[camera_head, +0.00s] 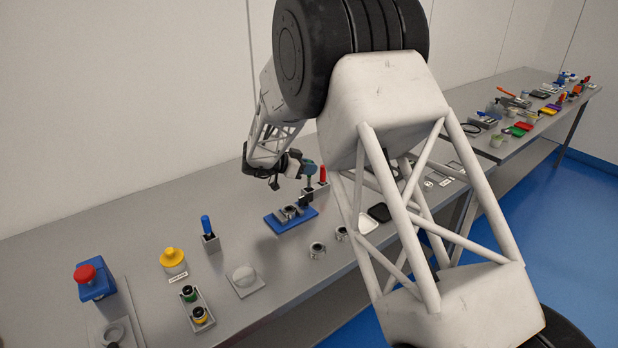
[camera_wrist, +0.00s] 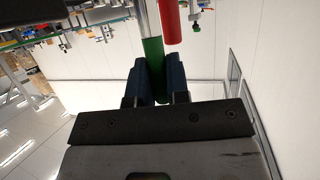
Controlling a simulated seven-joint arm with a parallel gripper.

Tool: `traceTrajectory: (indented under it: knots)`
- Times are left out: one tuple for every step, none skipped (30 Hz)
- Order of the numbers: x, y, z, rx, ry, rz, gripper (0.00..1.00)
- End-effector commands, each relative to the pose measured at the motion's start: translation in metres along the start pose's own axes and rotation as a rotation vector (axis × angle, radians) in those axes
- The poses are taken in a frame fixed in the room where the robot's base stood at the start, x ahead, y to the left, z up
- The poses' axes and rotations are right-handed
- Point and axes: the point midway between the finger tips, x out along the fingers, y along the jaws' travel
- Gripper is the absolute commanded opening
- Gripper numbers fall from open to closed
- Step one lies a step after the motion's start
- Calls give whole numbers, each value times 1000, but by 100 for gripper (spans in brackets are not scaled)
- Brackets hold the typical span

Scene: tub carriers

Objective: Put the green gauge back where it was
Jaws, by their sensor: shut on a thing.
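In the wrist view, my gripper (camera_wrist: 152,62) is shut on the green gauge (camera_wrist: 153,70), a green cylinder with a grey shaft reaching up out of the picture. In the head view, my gripper (camera_head: 306,168) is above the far part of the bench, beside a red-handled gauge (camera_head: 323,174). That red gauge stands upright in a small grey block (camera_head: 318,188). Its red handle also shows close to the green one in the wrist view (camera_wrist: 171,20). The green gauge is mostly hidden by the fingers in the head view. Another gauge with a blue handle (camera_head: 206,225) stands upright in a grey block.
A blue fixture (camera_head: 278,223) with metal parts sits just in front of my gripper. Metal rings (camera_head: 317,249), a yellow knob (camera_head: 172,256), a tray (camera_head: 206,322) with green and yellow pieces, and a red button (camera_head: 86,273) stand nearer. My arm hides part of the bench.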

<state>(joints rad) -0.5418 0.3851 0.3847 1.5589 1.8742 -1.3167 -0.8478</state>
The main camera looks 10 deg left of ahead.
Motion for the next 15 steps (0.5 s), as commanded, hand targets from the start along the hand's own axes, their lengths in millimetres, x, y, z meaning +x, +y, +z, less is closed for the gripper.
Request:
traceTrajectory:
  knots:
    - [1, 0, 2, -1, 0, 0, 0]
    - [1, 0, 3, -1, 0, 0, 0]
    - [2, 0, 6, -1, 0, 0, 0]
    - [4, 0, 8, -1, 0, 0, 0]
    - [5, 0, 11, -2, 0, 0, 0]
    - [6, 0, 16, -2, 0, 0, 0]
    - [8, 0, 19, -3, 0, 1, 0]
    - [9, 0, 22, -3, 0, 1, 0]
    - [11, 0, 26, -3, 0, 1, 0]
    - [12, 0, 29, -2, 0, 1, 0]
    - [13, 0, 31, -2, 0, 0, 0]
    - [14, 0, 33, -1, 0, 0, 0]
    - [14, 0, 34, -1, 0, 0, 0]
    - [14, 0, 34, -1, 0, 0, 0]
    - [14, 0, 34, -1, 0, 0, 0]
